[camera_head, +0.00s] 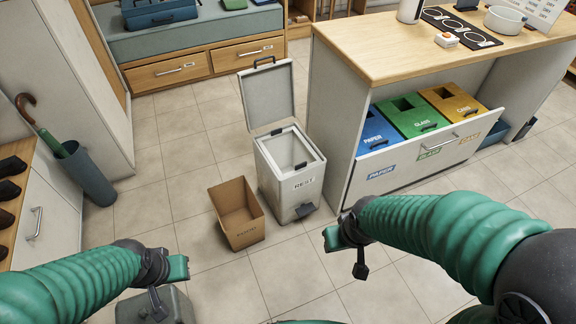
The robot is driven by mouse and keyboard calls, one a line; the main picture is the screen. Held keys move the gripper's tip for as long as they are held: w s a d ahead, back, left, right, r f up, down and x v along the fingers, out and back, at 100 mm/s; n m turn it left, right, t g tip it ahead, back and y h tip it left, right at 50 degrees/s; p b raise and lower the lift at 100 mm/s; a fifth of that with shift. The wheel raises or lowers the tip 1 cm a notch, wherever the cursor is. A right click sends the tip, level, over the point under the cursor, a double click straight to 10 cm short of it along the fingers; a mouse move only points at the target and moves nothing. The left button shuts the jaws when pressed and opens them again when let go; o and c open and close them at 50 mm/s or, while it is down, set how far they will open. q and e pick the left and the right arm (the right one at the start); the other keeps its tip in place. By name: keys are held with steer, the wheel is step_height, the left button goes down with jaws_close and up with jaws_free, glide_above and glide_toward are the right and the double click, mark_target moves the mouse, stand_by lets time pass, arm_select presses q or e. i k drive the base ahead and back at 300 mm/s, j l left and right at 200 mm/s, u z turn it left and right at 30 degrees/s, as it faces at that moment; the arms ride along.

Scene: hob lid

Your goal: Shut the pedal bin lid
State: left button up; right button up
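The pedal bin (306,193) is a pale grey box labelled REST, standing on the tiled floor in the middle of the view. Its lid (266,97) is open, standing upright at the back edge with a dark handle on top. The white inner rim and opening face up, and a dark pedal (305,210) sticks out at the bottom front. My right gripper (345,240) is in front of the bin, to the right of the pedal in the picture and apart from it. My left gripper (172,269) is lower left, apart from the bin. Neither visibly holds anything; their finger gaps are unclear.
An open cardboard box (237,214) stands close beside the bin on the left. A counter (375,47) with an open drawer (425,157) of blue, green and yellow bins is on the right. An umbrella stand (88,176) is at left. Tiles between are clear.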

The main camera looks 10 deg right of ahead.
mark_target(268, 92)
steer(key=i+l, duration=0.2)
steer(key=i, duration=0.25)
steer(key=i+l+u, duration=0.3)
steer(key=i+u, duration=0.2)
steer(key=i+l+u, duration=0.35)
steer(key=u, duration=0.5)
steer(key=k+l, duration=0.05)
